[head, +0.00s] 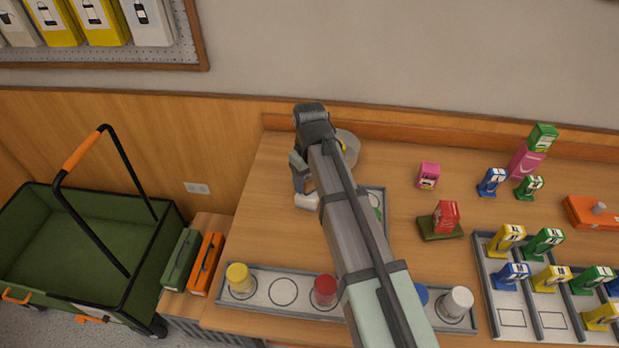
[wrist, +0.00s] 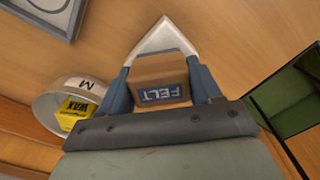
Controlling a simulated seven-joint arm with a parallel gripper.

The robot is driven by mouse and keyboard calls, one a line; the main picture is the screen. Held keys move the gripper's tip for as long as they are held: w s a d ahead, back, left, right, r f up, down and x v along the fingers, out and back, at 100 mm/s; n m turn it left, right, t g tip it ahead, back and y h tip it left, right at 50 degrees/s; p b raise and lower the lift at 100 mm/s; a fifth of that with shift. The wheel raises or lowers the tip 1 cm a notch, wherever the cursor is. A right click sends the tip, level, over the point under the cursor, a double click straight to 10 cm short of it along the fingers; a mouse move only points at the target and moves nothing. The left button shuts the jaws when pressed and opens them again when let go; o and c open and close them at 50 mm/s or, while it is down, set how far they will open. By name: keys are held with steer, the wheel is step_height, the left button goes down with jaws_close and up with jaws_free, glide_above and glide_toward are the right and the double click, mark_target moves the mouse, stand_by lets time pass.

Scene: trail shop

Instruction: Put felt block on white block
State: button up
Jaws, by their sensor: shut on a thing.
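The felt block (wrist: 160,82), brown with a blue FELT label, is between my gripper's fingers (wrist: 163,88) in the wrist view. My gripper is shut on it. The white block (wrist: 167,36) shows just beyond and below the felt block, with a pointed corner outward. I cannot tell whether the two touch. In the head view my gripper (head: 299,172) is over the left back part of the table, and part of the white block (head: 306,201) shows just below it. The felt block is hidden by my arm there.
A round bowl (wrist: 45,110) marked M holds a yellow wax block (wrist: 75,112) beside my gripper. A grey tray (head: 283,292) with round pots lies at the front. Small coloured boxes and a sorting tray (head: 512,317) stand right. A green cart (head: 75,235) is left of the table.

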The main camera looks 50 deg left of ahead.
steer(key=shift+f, duration=0.15)
steer(key=o, duration=1.1)
steer(key=shift+c, duration=0.2)
step_height(320, 180, up, 12)
steer(key=shift+r, duration=0.2)
